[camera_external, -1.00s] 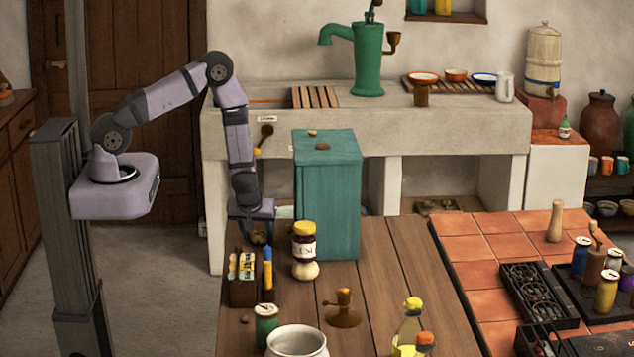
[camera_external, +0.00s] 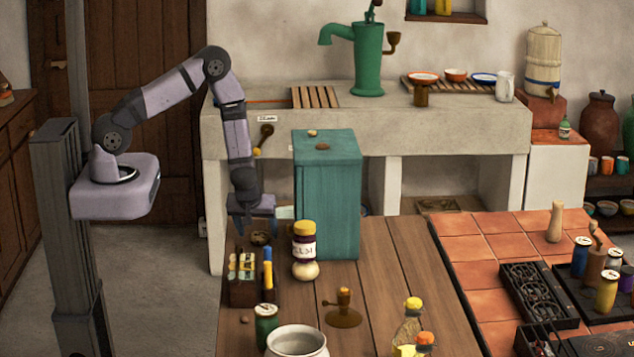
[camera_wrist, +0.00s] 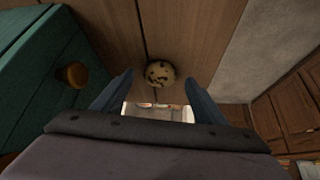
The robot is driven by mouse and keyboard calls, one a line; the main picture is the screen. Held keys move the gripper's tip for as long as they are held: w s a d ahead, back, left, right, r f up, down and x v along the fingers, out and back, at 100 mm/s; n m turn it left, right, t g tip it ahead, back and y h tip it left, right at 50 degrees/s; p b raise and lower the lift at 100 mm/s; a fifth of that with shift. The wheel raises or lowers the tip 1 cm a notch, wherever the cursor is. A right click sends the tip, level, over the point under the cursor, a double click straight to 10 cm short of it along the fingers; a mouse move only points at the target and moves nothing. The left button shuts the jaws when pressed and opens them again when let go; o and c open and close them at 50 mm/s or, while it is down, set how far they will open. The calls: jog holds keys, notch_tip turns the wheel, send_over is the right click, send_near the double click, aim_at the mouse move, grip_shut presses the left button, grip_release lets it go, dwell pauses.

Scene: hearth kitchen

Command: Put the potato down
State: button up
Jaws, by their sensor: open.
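The potato (camera_external: 260,238) is a small, brown, dark-spotted lump lying on the wooden table top near its left back part. In the wrist view the potato (camera_wrist: 158,73) lies on the planks, beyond and between my fingertips. My gripper (camera_external: 254,226) is open and points down just above the potato. Its two blue fingers (camera_wrist: 158,84) are spread apart with nothing held between them.
The teal cabinet (camera_external: 328,195) stands close to the right of my gripper. Bare planks (camera_external: 385,260) lie further right. The stone sink (camera_external: 440,130) is behind.

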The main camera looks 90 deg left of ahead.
jog(key=p+v, duration=0.1)
jog(key=v, duration=0.9)
jog(key=shift+d+r, duration=0.1)
jog(key=w+d+r+m+t+h, duration=0.2)
jog(key=w+d+r+m+h, duration=0.15)
jog(key=d, duration=0.45)
jog(key=w+d+r+m+t+h, duration=0.2)
jog(key=d+r+m+h, duration=0.15)
jog(key=d, duration=0.35)
jog(key=s+d+r+m+g+h, duration=0.1)
jog(key=s+d+r+m+g, duration=0.35)
jog(key=s, duration=0.45)
jog(key=s+a+r+m+y, duration=0.1)
jog(key=s+m, duration=0.3)
jog(key=s, duration=0.4)
jog(key=shift+a+r+g+y, duration=0.2)
jog(key=shift+a+g+y, duration=0.15)
jog(key=shift+a, duration=0.35)
